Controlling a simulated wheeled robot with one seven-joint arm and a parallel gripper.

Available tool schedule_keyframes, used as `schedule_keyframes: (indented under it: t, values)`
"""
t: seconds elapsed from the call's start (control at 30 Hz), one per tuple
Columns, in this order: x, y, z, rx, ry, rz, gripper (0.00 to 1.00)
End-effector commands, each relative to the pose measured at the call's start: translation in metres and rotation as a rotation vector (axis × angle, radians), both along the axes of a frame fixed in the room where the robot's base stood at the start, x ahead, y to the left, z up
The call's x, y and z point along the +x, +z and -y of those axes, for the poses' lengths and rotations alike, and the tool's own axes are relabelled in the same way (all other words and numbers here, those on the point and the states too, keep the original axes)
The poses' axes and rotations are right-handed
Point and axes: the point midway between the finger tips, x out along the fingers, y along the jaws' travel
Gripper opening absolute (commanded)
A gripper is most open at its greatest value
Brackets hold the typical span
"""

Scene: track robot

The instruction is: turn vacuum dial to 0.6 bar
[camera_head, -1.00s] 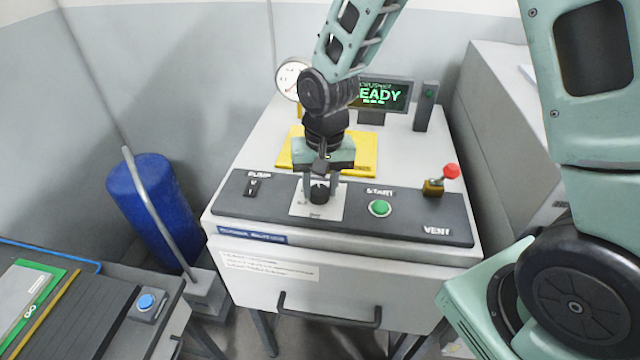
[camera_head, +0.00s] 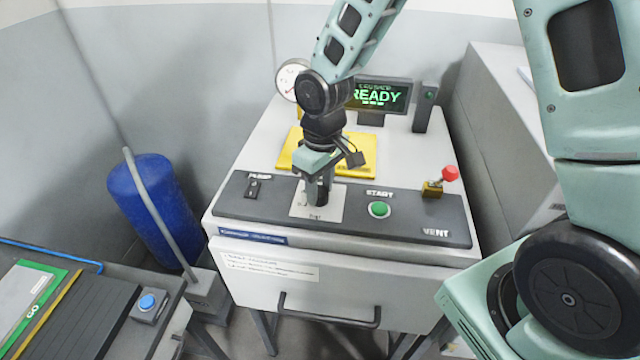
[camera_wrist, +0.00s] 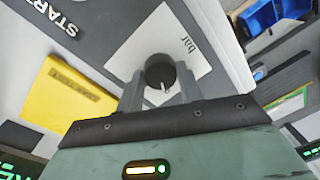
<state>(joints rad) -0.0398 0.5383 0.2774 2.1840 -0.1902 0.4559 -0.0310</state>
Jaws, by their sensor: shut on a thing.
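The black vacuum dial (camera_wrist: 160,71) sits on a white scale plate (camera_wrist: 131,56) marked "bar" in the wrist view. A pale pointer mark shows on its face. In the head view the plate (camera_head: 329,209) lies on the dark control panel and the dial is mostly hidden by my gripper. My gripper (camera_head: 318,196) points down at it, shut on the dial, with one finger on each side; it also shows in the wrist view (camera_wrist: 158,88). The scale numbers are too small or hidden to read.
The panel (camera_head: 270,208) also carries a PUMP switch (camera_head: 253,188), a green START button (camera_head: 379,209) and a red-tipped VENT lever (camera_head: 449,174). Behind are a yellow plate (camera_head: 360,150), a round gauge (camera_head: 290,79) and a screen reading READY (camera_head: 383,95).

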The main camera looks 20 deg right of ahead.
Motion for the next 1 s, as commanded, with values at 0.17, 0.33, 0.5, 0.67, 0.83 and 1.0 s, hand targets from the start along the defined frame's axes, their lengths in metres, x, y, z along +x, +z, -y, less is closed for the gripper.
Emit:
schedule_keyframes:
  t: [0.17, 0.33, 0.5, 0.67, 0.83, 1.0]
  values:
    - [0.0011, 0.001, -0.0003, 0.001, 0.032, 0.003, 0.14]
    - [0.0012, 0.001, -0.0002, 0.001, 0.041, 0.003, 0.14]
    - [0.0013, 0.001, -0.0003, 0.001, 0.041, 0.003, 0.14]
    - [0.0013, 0.001, -0.0003, 0.001, 0.04, 0.003, 0.5]
    - [0.0008, 0.0006, -0.0002, 0.001, 0.04, 0.002, 0.58]
    - [0.0008, 0.0014, 0.0, 0.001, 0.04, 0.002, 0.58]
